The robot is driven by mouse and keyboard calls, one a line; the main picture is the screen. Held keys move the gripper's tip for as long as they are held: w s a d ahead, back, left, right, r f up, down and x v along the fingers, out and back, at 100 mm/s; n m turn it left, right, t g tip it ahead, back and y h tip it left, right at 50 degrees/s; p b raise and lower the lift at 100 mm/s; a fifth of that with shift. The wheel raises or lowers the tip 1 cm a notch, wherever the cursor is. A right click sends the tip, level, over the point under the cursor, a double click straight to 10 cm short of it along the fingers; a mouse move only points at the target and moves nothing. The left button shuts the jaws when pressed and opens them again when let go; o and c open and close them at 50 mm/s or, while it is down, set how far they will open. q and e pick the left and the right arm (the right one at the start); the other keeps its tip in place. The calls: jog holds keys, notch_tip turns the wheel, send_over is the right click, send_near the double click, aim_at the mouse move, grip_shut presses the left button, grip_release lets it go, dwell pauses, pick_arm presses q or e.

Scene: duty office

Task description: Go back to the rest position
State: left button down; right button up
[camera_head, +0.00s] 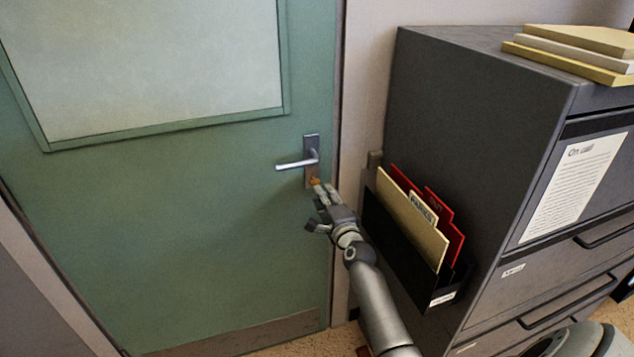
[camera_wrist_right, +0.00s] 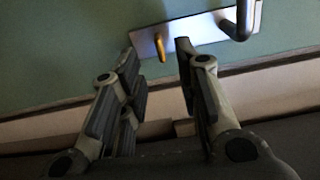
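My right gripper (camera_head: 319,207) is in front of the green door, just below its lever handle (camera_head: 297,163). In the right wrist view its two fingers (camera_wrist_right: 156,52) are spread apart with nothing held between them. A small brass key or turn-piece (camera_wrist_right: 159,47) stands out from the metal lock plate (camera_wrist_right: 205,30) and shows in the gap at the fingertips. It also shows as an orange spot in the head view (camera_head: 314,181). I cannot tell whether a finger touches it. The handle looks level. My left gripper is out of view.
The green door (camera_head: 210,220) looks shut in its frame. A dark grey filing cabinet (camera_head: 470,130) stands close on the right of my arm. A black wall pocket (camera_head: 400,246) with red and cream folders (camera_head: 425,228) hangs on its side. Stacked folders (camera_head: 572,55) lie on top.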

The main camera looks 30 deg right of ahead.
jog(key=shift+v, duration=0.8)
jog(key=s+a+f+n+g+y, duration=0.1)
jog(key=s+a+f+n+g, duration=0.4)
jog(key=f, duration=0.7)
jog(key=s+a+f+n+g+y, duration=0.1)
jog(key=s+a+f+n, duration=0.2)
jog(key=s+f, duration=0.65)
jog(key=s+a+f+n+g+y, duration=0.2)
jog(key=s+a+f+n, duration=0.25)
jog(key=f, duration=1.05)
jog(key=s+a+f+n+g, duration=0.2)
jog(key=s+f, duration=0.3)
jog(key=s, duration=0.7)
jog(key=s+a+f+n+g, duration=0.2)
jog(key=s+f+n, duration=0.3)
jog(key=s, duration=0.8)
jog(key=s+a+f+n+g, duration=0.2)
jog(key=s+f+n+g, duration=0.2)
jog(key=s, duration=0.9)
notch_tip(320, 180, down, 3)
jog(key=shift+s+f+g, duration=0.1)
jog(key=shift+s+g, duration=0.05)
jog(key=shift+g, duration=0.15)
